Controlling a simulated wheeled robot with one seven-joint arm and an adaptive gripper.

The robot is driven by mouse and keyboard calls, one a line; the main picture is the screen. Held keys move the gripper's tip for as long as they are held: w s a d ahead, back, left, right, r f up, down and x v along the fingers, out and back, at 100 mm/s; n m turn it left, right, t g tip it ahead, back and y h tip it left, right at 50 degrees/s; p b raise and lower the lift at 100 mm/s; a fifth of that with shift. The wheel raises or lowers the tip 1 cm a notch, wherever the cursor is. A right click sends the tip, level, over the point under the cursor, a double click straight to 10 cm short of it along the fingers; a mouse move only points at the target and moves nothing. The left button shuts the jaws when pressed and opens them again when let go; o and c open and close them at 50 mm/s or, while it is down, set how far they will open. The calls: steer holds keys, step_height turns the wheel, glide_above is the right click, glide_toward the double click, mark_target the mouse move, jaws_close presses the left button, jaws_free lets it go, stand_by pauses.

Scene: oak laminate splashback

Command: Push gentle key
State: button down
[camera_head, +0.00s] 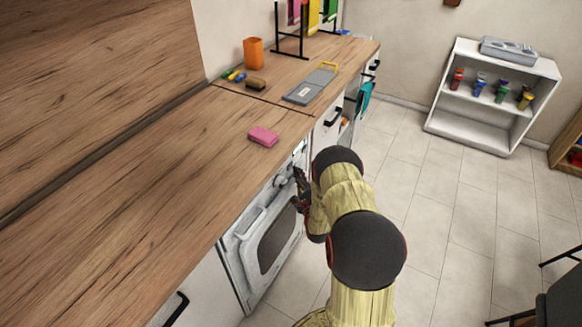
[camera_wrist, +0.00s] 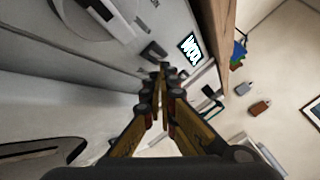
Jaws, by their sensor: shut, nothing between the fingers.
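The white appliance (camera_head: 240,262) stands under the wooden counter, its front door shut with a dark window. Its control panel (camera_wrist: 60,30) fills the upper left of the wrist view. A lit display (camera_wrist: 190,48) shows on that panel, with a small dark key (camera_wrist: 153,52) beside it and a round knob (camera_wrist: 103,12) farther left. No key label is readable, so I cannot tell which is the gentle key. My gripper (camera_wrist: 163,70) is shut and empty, its tips close to the dark key. Contact cannot be told. In the head view, my gripper (camera_head: 300,183) is at the panel, partly hidden by my arm.
The wooden counter (camera_head: 170,185) overhangs just above the panel. A pink sponge (camera_head: 263,136), a grey board (camera_head: 311,87) and an orange cup (camera_head: 253,53) are on it. A white shelf (camera_head: 440,115) stands at the back right. The tiled floor between is clear.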

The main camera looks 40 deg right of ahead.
steer(key=shift+w, duration=0.15)
stand_by(0.5)
steer(key=shift+w+a, duration=0.2)
steer(key=shift+w, duration=0.1)
steer(key=shift+w+b, duration=0.1)
steer(key=shift+b, duration=0.2)
stand_by(0.4)
steer(key=shift+s+d, duration=0.2)
steer(key=shift+s, duration=0.35)
steer(key=s+d, duration=0.2)
steer(key=s, duration=0.3)
steer(key=shift+s+d, duration=0.15)
steer(key=shift+s, duration=0.15)
stand_by(0.6)
